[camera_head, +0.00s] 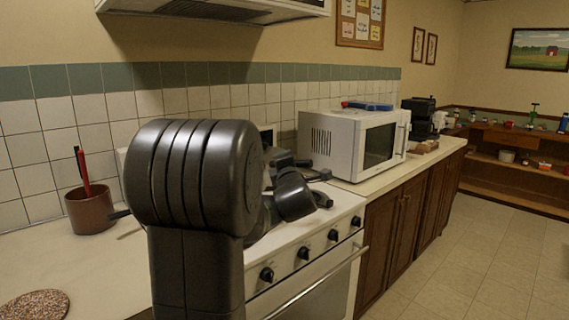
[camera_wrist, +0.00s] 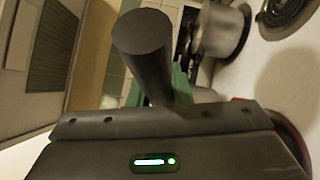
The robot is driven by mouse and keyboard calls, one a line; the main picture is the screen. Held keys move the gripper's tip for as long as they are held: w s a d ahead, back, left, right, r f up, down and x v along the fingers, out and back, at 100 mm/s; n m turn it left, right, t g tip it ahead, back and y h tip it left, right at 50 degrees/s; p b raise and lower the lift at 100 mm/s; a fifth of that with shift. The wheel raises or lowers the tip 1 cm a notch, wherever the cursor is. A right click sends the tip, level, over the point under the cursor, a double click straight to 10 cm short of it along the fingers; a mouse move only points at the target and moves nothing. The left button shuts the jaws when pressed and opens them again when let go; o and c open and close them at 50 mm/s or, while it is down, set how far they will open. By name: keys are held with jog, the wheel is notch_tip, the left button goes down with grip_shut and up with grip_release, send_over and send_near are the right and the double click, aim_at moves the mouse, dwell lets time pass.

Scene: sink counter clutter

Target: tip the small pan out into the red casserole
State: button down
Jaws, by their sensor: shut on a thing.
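In the wrist view a thick dark handle (camera_wrist: 142,45), which looks like the small pan's, points up towards the camera. My gripper (camera_wrist: 178,95) is shut on it; its fingertips are mostly hidden behind its own body. The pan's bowl cannot be made out there. A curved red rim (camera_wrist: 289,132) shows at the right edge, beside my gripper; it looks like part of the red casserole, the rest hidden. In the head view my arm covers most of the stove top, so I cannot make out the pan or casserole there.
The white stove (camera_head: 328,222) has black knobs along its front. A white microwave (camera_head: 340,143) stands to its right. A brown pot (camera_head: 90,212) holding red-handled utensils and a speckled round mat (camera_head: 35,306) are on the left counter. A steel pot (camera_wrist: 222,35) and coil burner (camera_wrist: 283,14) show in the wrist view.

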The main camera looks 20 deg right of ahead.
jog(key=shift+w+a+r+n+p, duration=0.1)
jog(key=shift+a+r+n+p, duration=0.1)
jog(key=shift+r+n+p, duration=0.5)
jog(key=shift+s+a+r+n+p, duration=0.1)
jog(key=shift+a+r+n+p, duration=0.2)
jog(key=shift+r, duration=0.75)
jog(key=shift+w+a+r+n+p, duration=0.15)
jog(key=shift+r+n+p, duration=0.35)
jog(key=shift+r, duration=0.35)
jog(key=shift+w+a+r+n+y+p, duration=0.1)
jog(key=shift+a+r+n+y+p, duration=0.2)
jog(key=shift+r+n+p, duration=0.25)
jog(key=shift+a+r+n+y+p, duration=0.2)
jog(key=shift+a+r+n+p, duration=0.2)
jog(key=shift+r, duration=0.25)
jog(key=w+a+r+n+y+p, duration=0.1)
jog(key=a+r+n+p, duration=0.4)
jog(key=a+n, duration=0.3)
jog(key=shift+w+a+r+t, duration=0.15)
jog(key=shift+w+a+t, duration=0.1)
jog(key=shift+a+t, duration=0.25)
jog(key=shift+a+n+y, duration=0.3)
jog(key=shift+n, duration=0.05)
jog(key=shift+w+a+b, duration=0.1)
jog(key=shift+a+b, duration=0.2)
jog(key=shift+b, duration=0.55)
jog(key=shift+a+n+b, duration=0.3)
jog(key=shift+n+b, duration=0.1)
jog(key=shift+b, duration=0.2)
